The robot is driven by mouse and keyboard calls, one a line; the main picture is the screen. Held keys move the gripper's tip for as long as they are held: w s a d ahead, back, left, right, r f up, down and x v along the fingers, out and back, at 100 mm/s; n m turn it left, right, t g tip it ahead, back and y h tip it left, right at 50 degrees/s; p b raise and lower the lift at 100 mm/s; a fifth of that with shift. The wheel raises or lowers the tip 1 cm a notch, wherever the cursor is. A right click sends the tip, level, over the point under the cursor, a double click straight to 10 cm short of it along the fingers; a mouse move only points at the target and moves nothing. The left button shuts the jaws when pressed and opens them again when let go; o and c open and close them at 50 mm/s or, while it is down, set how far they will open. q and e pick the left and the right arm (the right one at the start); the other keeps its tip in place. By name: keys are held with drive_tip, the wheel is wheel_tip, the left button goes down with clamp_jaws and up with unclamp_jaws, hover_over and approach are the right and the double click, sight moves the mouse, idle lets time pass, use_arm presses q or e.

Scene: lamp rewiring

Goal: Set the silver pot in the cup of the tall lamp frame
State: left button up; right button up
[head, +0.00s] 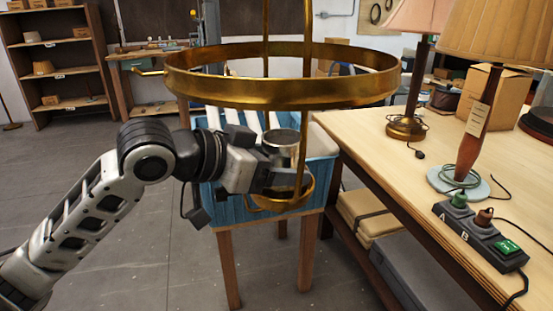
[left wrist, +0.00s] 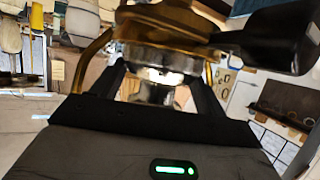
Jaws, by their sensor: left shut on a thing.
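The tall lamp frame (head: 190,91) is brass, with a wide ring on upright rods and a small cup (head: 306,190) low down inside it. My left gripper (head: 283,163) reaches in from the left below the ring. It is shut on the silver pot (head: 281,138), which looks upright and sits above the cup, close to a rod. The gripper hides the pot's lower part, so I cannot tell whether pot and cup touch. In the left wrist view the pot (left wrist: 157,92) is between the two dark fingers, with blurred brass behind it. My right gripper is not in view.
A blue crate (head: 239,210) on a wooden-legged stand is behind the frame, with pale tubes in it. The workbench (head: 372,135) at right holds lamps with shades, a cardboard box (head: 508,95) and a switch box (head: 478,232) marked A and B. The floor at left is clear.

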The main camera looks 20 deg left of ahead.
use_arm(q)
drive_tip(key=o, duration=1.3)
drive_tip(key=shift+c, duration=0.2)
drive_tip(key=shift+s+a, duration=0.2)
drive_tip(key=b+v, duration=0.5)
drive_tip(key=v, duration=1)
drive_tip(key=shift+s+r, duration=0.2)
drive_tip(key=shift+r, duration=0.05)
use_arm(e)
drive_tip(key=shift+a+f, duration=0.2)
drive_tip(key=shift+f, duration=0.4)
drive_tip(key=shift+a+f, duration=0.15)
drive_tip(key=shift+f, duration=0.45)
